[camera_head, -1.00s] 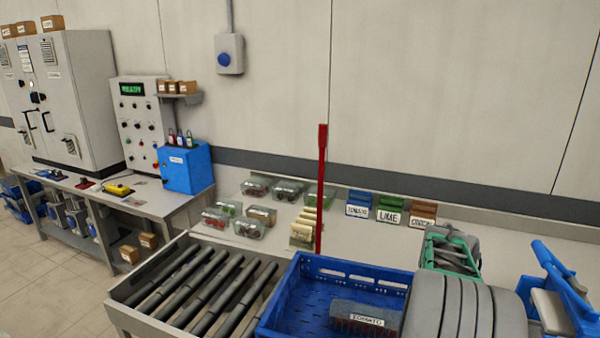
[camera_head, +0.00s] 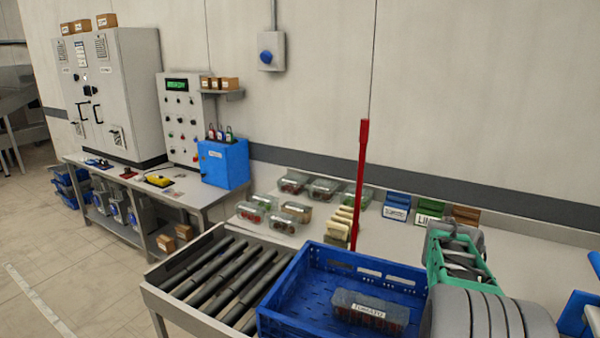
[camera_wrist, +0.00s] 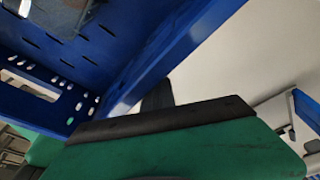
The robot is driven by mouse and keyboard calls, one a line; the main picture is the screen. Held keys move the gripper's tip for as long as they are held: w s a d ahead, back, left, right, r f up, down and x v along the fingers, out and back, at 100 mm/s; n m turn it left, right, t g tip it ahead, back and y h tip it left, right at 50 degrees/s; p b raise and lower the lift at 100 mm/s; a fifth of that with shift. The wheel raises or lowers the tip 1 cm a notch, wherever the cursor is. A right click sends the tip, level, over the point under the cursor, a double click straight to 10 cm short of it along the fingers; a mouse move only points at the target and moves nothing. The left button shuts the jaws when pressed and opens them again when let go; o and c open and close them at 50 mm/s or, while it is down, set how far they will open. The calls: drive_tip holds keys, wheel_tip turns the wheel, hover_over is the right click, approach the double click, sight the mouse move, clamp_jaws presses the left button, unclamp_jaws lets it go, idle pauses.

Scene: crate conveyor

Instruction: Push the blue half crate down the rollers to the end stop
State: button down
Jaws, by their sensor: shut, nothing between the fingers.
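The blue half crate (camera_head: 285,292) sits upright on the rollers (camera_head: 222,285), covering their right part. A dark punnet with a TOMATO label (camera_head: 368,312) lies inside it. Bare rollers show to the crate's left, up to the grey frame (camera_head: 190,250) at the far left end; I cannot make out a separate end stop. My green gripper (camera_head: 458,262) is at the crate's right side. In the wrist view my shut gripper (camera_wrist: 165,120), green with a black edge, is close beside the crate wall (camera_wrist: 170,50); I cannot tell whether they touch. It holds nothing.
A red upright post (camera_head: 360,185) stands behind the crate. Clear punnets (camera_head: 290,182) and label blocks (camera_head: 397,205) lie on the back counter. A side bench carries a blue box (camera_head: 223,163). Another blue object (camera_head: 577,312) is at the right edge.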

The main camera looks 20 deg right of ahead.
sight(392, 312)
drive_tip(key=shift+w+a+b, duration=1.45)
drive_tip(key=shift+w+a, duration=3.45)
drive_tip(key=shift+w, duration=0.1)
wheel_tip(392, 312, up, 12)
drive_tip(key=s+d+p, duration=0.2)
drive_tip(key=p, duration=0.8)
drive_tip(key=shift+s, duration=0.15)
drive_tip(key=shift+d, duration=0.1)
